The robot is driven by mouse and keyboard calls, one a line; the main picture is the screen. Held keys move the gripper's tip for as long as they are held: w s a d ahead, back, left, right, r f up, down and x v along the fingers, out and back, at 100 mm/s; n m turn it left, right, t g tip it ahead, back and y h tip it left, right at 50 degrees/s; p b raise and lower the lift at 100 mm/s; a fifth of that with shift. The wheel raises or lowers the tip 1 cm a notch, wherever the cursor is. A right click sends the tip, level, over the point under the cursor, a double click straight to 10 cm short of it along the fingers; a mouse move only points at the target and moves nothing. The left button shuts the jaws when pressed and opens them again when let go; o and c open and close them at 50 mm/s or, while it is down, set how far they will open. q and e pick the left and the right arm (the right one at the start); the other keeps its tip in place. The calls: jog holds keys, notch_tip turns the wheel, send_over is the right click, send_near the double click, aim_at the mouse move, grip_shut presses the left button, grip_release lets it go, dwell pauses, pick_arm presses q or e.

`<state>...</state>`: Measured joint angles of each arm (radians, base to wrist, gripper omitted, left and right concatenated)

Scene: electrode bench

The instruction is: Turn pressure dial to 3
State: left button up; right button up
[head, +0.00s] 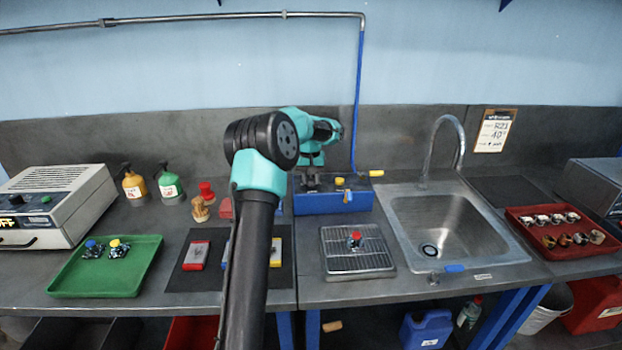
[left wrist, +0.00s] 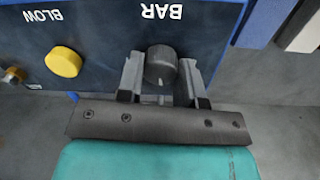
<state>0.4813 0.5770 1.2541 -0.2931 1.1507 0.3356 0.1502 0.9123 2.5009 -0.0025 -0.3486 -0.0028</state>
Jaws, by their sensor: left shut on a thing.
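The pressure dial (left wrist: 161,66) is a dark round knob under the label BAR on a blue box, seen in the left wrist view, where the label appears upside down. My left gripper (left wrist: 161,75) has one finger on each side of the dial and is shut on it. In the head view the blue box (head: 335,201) stands at the back of the bench, left of the sink. My left gripper (head: 306,183) is at the box's left part there, and the arm hides the dial. The dial's pointer and scale cannot be read. My right gripper is not in view.
A yellow button (left wrist: 63,62) labelled BLOW sits beside the dial. A drain rack (head: 357,262) with a red-topped piece lies in front of the box. The sink (head: 450,222) is to the right. A green tray (head: 75,277) and bottles are to the left.

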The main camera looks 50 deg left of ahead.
aim_at(311, 178)
pick_arm(q)
jog(key=m, duration=0.4)
jog(key=shift+w+m, duration=0.1)
jog(key=shift+m, duration=0.2)
jog(key=m, duration=0.4)
dwell(0.4)
jog(key=o, duration=0.9)
jog(key=shift+d, duration=0.1)
jog(key=shift+r, duration=0.1)
jog(key=r, duration=1.7)
jog(key=shift+a+r, duration=0.1)
jog(key=shift+a, duration=0.25)
jog(key=f, duration=1.5)
jog(key=shift+d+f, duration=0.3)
jog(key=shift+f, duration=0.05)
